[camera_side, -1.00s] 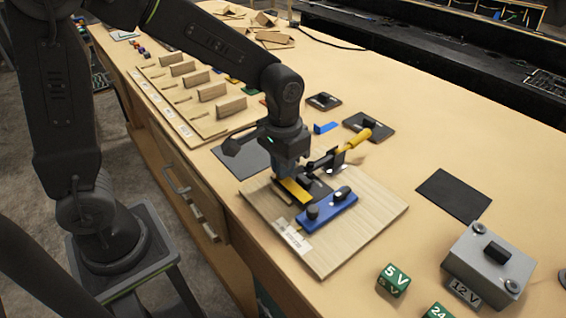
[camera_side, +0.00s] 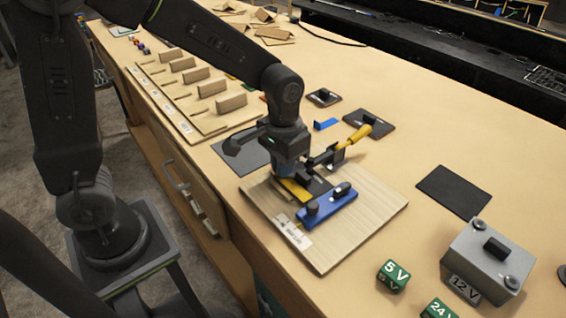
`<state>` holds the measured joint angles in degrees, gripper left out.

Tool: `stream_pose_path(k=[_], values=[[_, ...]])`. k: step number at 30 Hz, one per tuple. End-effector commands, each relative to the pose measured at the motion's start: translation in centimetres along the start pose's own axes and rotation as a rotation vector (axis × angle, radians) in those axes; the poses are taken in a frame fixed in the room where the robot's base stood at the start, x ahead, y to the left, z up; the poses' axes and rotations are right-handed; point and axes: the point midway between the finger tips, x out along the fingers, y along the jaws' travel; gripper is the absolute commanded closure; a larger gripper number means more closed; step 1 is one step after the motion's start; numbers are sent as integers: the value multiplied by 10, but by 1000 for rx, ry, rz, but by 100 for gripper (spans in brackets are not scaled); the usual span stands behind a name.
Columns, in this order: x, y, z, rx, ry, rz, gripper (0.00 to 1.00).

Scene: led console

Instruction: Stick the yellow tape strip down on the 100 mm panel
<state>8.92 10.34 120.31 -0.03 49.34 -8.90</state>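A yellow strip (camera_side: 294,190) lies on or just above a light wooden board, partly hidden under my gripper. My gripper (camera_side: 287,177) points down at the strip's back left end. Its fingertips are mostly hidden, so I cannot tell whether they hold the strip. A blue block with black knobs (camera_side: 328,206) stands on the board in front of the strip. A dark piece lies between them. The wooden board (camera_side: 345,235) carries a white label (camera_side: 294,233) at its front left; I cannot read a 100 mm marking on it.
A yellow-handled tool (camera_side: 357,135) leans just behind the board. A grey 12 V box (camera_side: 488,262), a green 5 V block (camera_side: 393,276) and a dark mat (camera_side: 453,191) are at right. Wooden dividers (camera_side: 209,88) stand at back left.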

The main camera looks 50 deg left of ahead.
Motion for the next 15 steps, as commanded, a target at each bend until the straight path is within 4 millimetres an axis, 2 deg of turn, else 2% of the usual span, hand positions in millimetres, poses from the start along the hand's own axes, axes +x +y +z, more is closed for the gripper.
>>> stream_pose_path(k=[11, 12, 15], values=[[1, 0, 0, 0, -1, -1, 100], [1, 0, 0, 0, -1, -1, 92], [1, 0, 0, 0, -1, -1, 82]])
